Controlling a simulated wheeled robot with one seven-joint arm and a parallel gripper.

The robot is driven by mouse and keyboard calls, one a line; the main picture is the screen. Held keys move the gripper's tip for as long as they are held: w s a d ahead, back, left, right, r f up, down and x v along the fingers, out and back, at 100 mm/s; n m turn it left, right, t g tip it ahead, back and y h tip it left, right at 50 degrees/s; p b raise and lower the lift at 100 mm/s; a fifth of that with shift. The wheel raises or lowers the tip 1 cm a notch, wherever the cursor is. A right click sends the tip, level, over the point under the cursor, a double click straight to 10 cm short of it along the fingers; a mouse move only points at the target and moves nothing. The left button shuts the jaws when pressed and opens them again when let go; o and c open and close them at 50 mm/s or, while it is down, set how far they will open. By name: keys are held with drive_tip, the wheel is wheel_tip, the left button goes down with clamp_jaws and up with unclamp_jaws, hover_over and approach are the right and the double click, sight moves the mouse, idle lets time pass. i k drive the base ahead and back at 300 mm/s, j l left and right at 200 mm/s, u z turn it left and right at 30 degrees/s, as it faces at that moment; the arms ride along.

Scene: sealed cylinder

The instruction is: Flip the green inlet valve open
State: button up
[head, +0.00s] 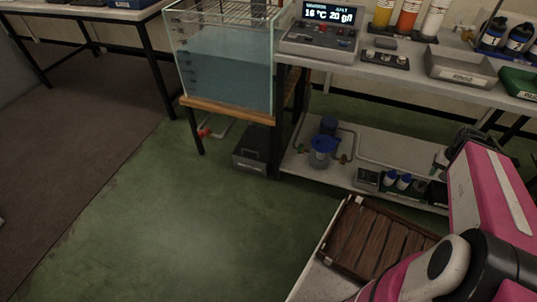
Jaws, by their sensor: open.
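A small green fitting (300,147), which looks like the green inlet valve, sits on the pipework at the left end of the bench's lower shelf. It is left of a blue-topped pump (323,149). It is too small for me to tell its handle position. The dark end of my arm, my gripper (472,138), shows at the right, partly hidden behind my pink arm link. It is open, far to the right of the green fitting and apart from it. Its fingertips are not clear.
A water tank (228,80) stands left of the bench, with a red valve (204,132) below it. A dark box (253,147) is on the floor. Bottles (397,181) stand on the lower shelf (375,145). A wooden slatted crate (375,240) is in front. The green floor at left is clear.

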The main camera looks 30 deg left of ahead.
sight(300, 149)
drive_tip(key=j+u, duration=0.15)
drive_tip(key=u, duration=1.35)
drive_tip(key=l+u, duration=0.25)
drive_tip(key=l, duration=0.3)
drive_tip(key=k+l+u, duration=0.25)
drive_tip(key=l, duration=0.25)
drive_tip(key=i+l, duration=0.05)
